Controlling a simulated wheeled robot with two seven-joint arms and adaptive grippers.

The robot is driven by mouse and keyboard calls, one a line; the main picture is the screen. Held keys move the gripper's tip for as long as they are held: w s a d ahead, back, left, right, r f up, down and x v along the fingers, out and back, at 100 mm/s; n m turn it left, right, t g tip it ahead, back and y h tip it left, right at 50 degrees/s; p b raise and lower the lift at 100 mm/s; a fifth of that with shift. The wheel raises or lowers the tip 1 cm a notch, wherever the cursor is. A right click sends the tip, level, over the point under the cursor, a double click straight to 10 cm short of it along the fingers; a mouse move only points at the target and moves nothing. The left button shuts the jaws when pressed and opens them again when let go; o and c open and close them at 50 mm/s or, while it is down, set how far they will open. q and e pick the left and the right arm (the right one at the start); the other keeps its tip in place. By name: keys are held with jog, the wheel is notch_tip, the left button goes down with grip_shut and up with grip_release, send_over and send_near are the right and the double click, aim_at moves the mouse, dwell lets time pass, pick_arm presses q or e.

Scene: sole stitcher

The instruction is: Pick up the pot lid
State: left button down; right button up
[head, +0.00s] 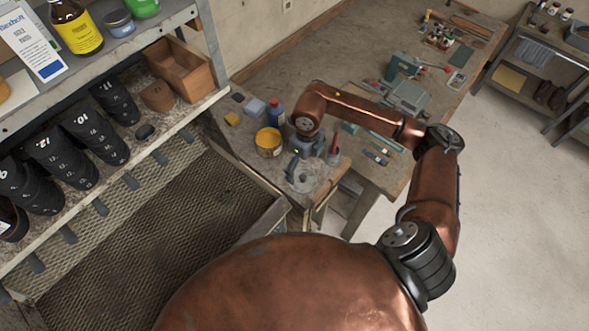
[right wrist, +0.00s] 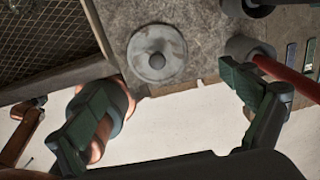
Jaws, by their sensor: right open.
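The pot lid (right wrist: 150,40) is a round grey disc with a small dark knob, lying flat near the edge of the bench in the right wrist view. In the head view the lid (head: 303,184) shows as a pale disc at the bench corner. My right gripper (head: 312,164) is above the lid there, open and empty. In the right wrist view its two green-dark fingers (right wrist: 170,108) are spread wide, with the lid ahead of the gap between them and not touched. My left gripper is not in view.
Shoe lasts (head: 95,135) fill the shelf at left. The floor (head: 500,220) at right is clear.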

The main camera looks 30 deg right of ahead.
aim_at(304, 177)
jog(key=shift+w+d+f, duration=0.1)
jog(key=shift+f, duration=0.25)
jog(key=shift+a+f+p, duration=0.2)
jog(key=shift+f+p, duration=0.25)
jog(key=shift+f, duration=0.7)
jog(key=f, duration=0.1)
jog(key=f+p, duration=0.1)
jog(key=shift+a+f, duration=0.25)
jog(key=shift+f, duration=0.05)
jog(key=shift+d+f, duration=0.1)
jog(key=shift+f, duration=0.9)
jog(key=c, duration=1.9)
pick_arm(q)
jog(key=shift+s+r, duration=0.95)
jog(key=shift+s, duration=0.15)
pick_arm(e)
jog(key=shift+f, duration=0.15)
grip_shut()
